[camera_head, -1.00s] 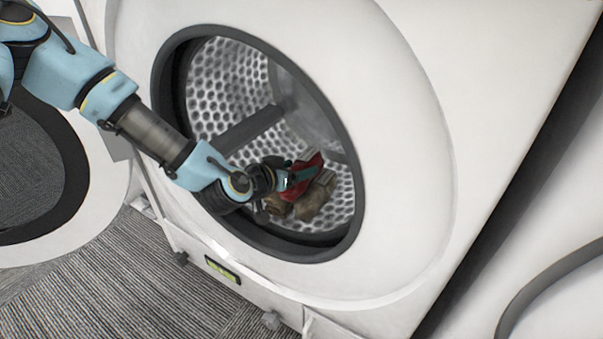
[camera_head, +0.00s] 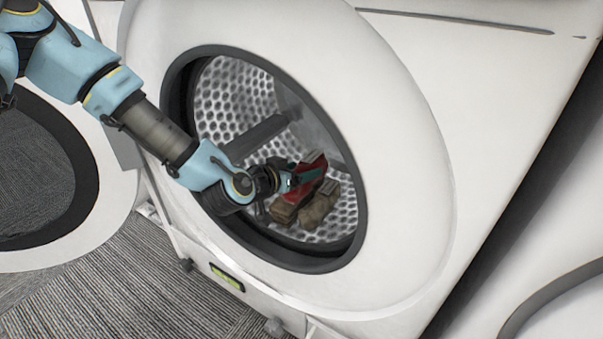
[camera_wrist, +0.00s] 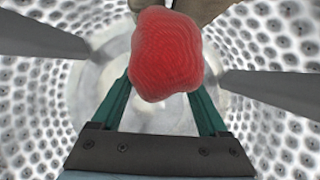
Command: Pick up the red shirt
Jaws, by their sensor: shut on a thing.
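The red shirt (camera_wrist: 166,54) is a bunched red cloth between the two green fingers of my gripper (camera_wrist: 162,88) in the wrist view. In the head view the red shirt (camera_head: 313,165) is inside the drum of the white front-loading machine (camera_head: 420,140), partly hidden by my gripper (camera_head: 305,176). The gripper is shut on the shirt. A brown cloth (camera_head: 318,206) lies just below the shirt in the drum, and part of it (camera_wrist: 195,8) shows behind the shirt in the wrist view. Whether the shirt touches it I cannot tell.
The perforated drum (camera_head: 228,100) has paddles (camera_head: 255,136) on its wall. A dark rim (camera_head: 345,255) rings the opening close to my arm. The round door (camera_head: 95,225) stands open at left. Grey carpet (camera_head: 110,300) lies in front.

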